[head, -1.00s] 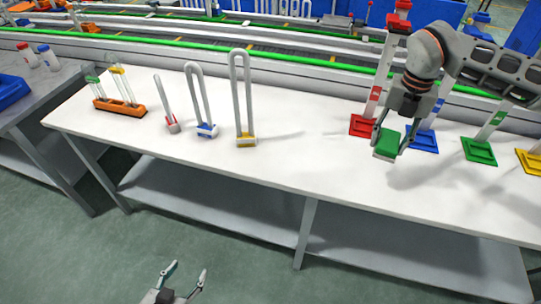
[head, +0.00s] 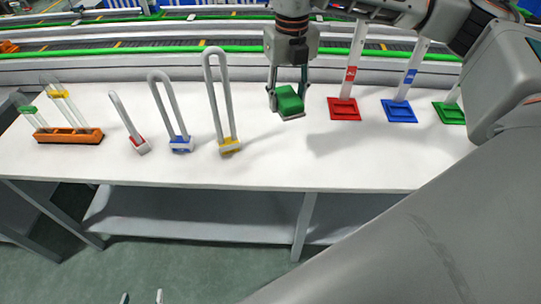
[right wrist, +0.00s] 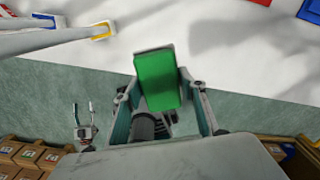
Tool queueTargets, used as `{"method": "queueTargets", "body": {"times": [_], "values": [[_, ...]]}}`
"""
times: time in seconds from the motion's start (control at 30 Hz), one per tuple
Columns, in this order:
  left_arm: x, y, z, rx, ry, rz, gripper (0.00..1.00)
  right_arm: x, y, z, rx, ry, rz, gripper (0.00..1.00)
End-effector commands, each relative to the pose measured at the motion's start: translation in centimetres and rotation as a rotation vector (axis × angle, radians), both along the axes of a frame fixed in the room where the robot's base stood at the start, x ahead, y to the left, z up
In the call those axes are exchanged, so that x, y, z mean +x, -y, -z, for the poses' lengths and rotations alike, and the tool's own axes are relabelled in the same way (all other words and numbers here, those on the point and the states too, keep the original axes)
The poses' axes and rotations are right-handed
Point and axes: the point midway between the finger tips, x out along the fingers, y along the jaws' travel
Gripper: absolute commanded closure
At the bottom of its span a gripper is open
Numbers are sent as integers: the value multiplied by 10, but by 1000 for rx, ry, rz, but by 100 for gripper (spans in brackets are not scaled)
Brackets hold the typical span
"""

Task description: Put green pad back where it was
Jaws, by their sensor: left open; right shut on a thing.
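The green pad (head: 289,100), a green block with a pale underside, is held between the fingers of my right gripper (head: 288,104) in the head view. It appears to be above the white table, between the yellow-based loop and the red stand. The right wrist view shows the green pad (right wrist: 157,82) large between the two fingers. A green stand (head: 449,113) is at the right, partly hidden by my arm. My left gripper (head: 142,298) barely shows at the bottom edge, its fingers apart and empty, away from the table; it also shows in the right wrist view (right wrist: 84,107).
Red (head: 344,108) and blue (head: 398,110) stands are right of the pad. Yellow-based (head: 229,146), blue-based (head: 180,144) and red-based (head: 141,147) loops stand to its left. An orange rack (head: 68,136) holding tubes is further left. The white table's (head: 270,165) front strip is clear.

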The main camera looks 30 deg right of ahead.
Motion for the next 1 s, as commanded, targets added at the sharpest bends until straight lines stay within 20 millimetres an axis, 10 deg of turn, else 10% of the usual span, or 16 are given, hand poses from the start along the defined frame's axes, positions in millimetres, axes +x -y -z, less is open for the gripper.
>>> {"method": "queueTargets", "body": {"times": [0.6, 1.0], "values": [[-2, 1, 1, 0, -6, 2, 47, -1, 0, 133, 0, -4, -2, 79], [-3, 1, 1, 1, -7, 2, 47, -1, 0, 169, -1, -3, -1, 79]]}}
